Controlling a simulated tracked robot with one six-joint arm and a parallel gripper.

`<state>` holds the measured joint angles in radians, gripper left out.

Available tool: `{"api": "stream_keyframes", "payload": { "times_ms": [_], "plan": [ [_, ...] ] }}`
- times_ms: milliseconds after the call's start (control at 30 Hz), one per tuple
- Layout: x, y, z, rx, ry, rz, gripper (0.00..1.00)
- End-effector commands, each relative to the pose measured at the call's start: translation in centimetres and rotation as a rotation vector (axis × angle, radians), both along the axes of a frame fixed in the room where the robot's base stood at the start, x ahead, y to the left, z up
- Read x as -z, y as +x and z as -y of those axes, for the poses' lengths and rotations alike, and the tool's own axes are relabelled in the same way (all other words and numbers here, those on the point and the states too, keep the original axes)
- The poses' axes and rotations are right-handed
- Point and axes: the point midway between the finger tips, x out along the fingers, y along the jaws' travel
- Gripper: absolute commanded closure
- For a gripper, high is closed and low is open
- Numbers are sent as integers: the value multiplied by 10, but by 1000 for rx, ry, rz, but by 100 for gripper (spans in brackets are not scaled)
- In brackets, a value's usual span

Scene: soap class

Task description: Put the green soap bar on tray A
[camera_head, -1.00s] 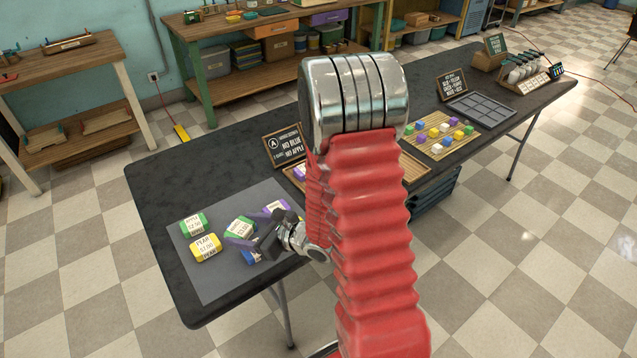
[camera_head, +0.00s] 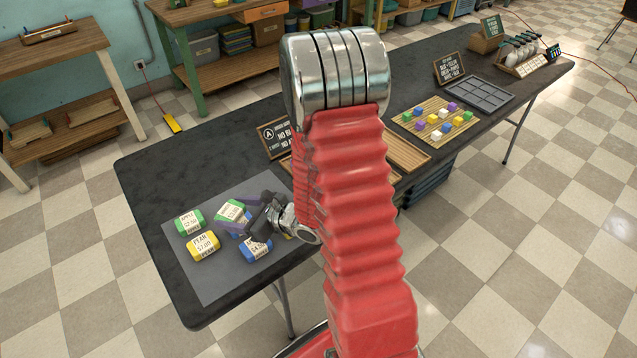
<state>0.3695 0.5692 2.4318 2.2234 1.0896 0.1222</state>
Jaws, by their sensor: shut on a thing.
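My gripper (camera_head: 250,213) is shut on a green soap bar (camera_head: 233,210) with a white label, held tilted above the grey mat (camera_head: 215,280). Another green bar (camera_head: 188,222), labelled apple, lies on the mat at the left. The chalkboard sign A (camera_head: 275,138) stands at the table's back edge; its readable part says "NO BL…", the rest is cut off by my arm. Only a sliver of the wooden tray by this sign (camera_head: 286,164) shows; my red arm hides most of it.
A yellow pear bar (camera_head: 203,246) and a blue bar (camera_head: 256,248) lie on the mat near my gripper, with more blue showing beneath the held bar. Right of my arm are a wooden tray (camera_head: 405,153), a slatted board of coloured cubes (camera_head: 408,124) and a grey compartment tray (camera_head: 500,94).

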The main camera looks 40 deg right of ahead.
Motion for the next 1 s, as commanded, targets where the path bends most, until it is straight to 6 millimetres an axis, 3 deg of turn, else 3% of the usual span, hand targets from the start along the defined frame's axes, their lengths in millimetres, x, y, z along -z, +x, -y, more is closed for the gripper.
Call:
{"api": "stream_keyframes", "payload": {
  "times_ms": [167, 467, 800, 1000],
  "plan": [
    [-4, 2, 32, 48, 2, 4, 63],
    [-15, -7, 126, 184, 5, 7, 63],
    [-26, -40, 235, 344, 4, 7, 63],
    [-33, -67, 289, 430, -1, 4, 63]
  ]
}}
